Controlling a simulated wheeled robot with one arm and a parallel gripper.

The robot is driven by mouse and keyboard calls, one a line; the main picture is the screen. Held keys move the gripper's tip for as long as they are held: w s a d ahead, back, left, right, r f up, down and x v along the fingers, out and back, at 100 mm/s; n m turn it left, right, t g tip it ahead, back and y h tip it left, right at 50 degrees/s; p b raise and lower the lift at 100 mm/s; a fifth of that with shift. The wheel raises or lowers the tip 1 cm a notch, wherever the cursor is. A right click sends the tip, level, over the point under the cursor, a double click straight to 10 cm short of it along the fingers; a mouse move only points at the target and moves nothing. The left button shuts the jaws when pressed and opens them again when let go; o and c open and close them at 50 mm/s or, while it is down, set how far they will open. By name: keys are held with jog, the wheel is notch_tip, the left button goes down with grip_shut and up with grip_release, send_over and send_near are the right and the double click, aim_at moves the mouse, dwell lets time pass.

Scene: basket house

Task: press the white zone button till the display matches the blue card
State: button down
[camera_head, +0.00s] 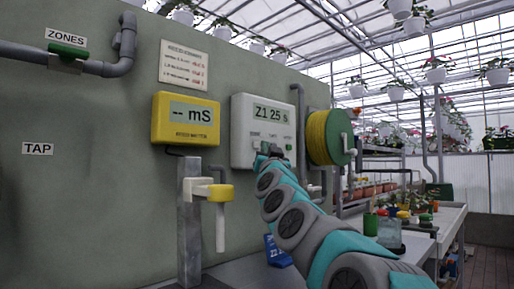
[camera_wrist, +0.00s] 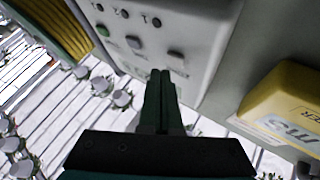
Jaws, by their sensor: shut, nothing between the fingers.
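The white controller box (camera_head: 243,118) hangs on the grey-green wall, and its display (camera_head: 271,112) reads "Z1 25 %". The blue card (camera_head: 275,251) stands low behind my arm; it shows "Z1", and the rest is too small or hidden. My gripper (camera_head: 268,152) is shut and empty in front of the box's lower part. In the wrist view the fingertips (camera_wrist: 160,73) are close to the lower face, beside a pale grey button (camera_wrist: 175,54). Another pale button (camera_wrist: 133,42) and a green button (camera_wrist: 82,72) lie further left. I cannot tell whether the fingertips touch anything.
A yellow meter (camera_head: 160,120) reading "-- mS" hangs left of the box. A post with a yellow-and-white probe (camera_head: 220,192) stands below it. A yellow hose reel (camera_head: 318,137) is close on the right. Pots and bottles crowd the bench at the right.

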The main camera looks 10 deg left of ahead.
jog(key=s+d+b, duration=0.1)
jog(key=d, duration=0.1)
jog(key=s+d+b, duration=0.1)
jog(key=s+d, duration=0.1)
dwell(0.7)
jog(key=shift+f, duration=0.1)
dwell(0.5)
